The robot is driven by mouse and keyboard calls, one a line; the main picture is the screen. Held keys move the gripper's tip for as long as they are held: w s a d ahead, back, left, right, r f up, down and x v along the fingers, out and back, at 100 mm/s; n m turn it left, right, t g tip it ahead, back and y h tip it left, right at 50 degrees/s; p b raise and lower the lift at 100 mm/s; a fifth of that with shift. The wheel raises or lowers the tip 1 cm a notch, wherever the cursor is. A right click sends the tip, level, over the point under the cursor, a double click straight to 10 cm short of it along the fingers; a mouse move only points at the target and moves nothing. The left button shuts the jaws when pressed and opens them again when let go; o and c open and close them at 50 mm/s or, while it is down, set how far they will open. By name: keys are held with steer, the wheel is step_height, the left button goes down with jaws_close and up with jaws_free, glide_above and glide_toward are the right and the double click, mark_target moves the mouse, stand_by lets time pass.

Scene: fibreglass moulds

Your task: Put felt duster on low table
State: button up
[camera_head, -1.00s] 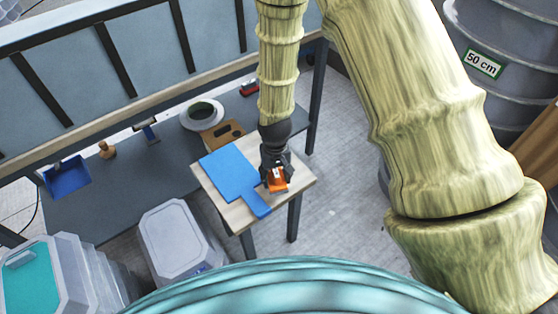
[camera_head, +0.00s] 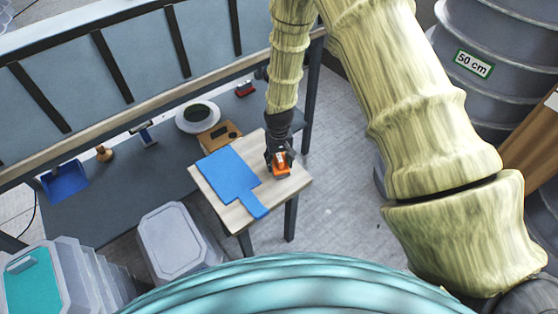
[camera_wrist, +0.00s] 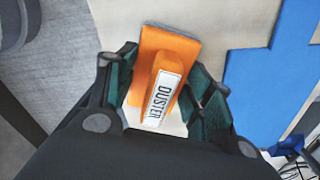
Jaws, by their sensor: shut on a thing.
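The felt duster (camera_head: 281,170) is an orange block with a raised handle. It also shows in the wrist view (camera_wrist: 168,50), where the handle bears a white "DUSTER" label. My gripper (camera_head: 280,155) is shut on the duster's handle, with a finger on each side in the wrist view (camera_wrist: 160,85). The low table (camera_head: 295,180) has a pale wooden top and dark legs. The duster is over the right part of this top, close to it; I cannot tell whether it touches.
A blue paddle-shaped board (camera_head: 228,175) lies on the table, left of the duster. The table's front right corner is bare. Behind stands a dark bench (camera_head: 120,200) with a white ring (camera_head: 184,120), a blue dustpan (camera_head: 65,182) and a red-handled tool (camera_head: 244,89). Grey bins (camera_head: 172,240) stand left.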

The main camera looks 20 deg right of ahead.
mark_target(279, 156)
steer(key=shift+f, duration=0.3)
steer(key=shift+f, duration=0.1)
steer(key=o, duration=0.9)
steer(key=shift+r+b, duration=0.75)
steer(key=shift+r, duration=5.35)
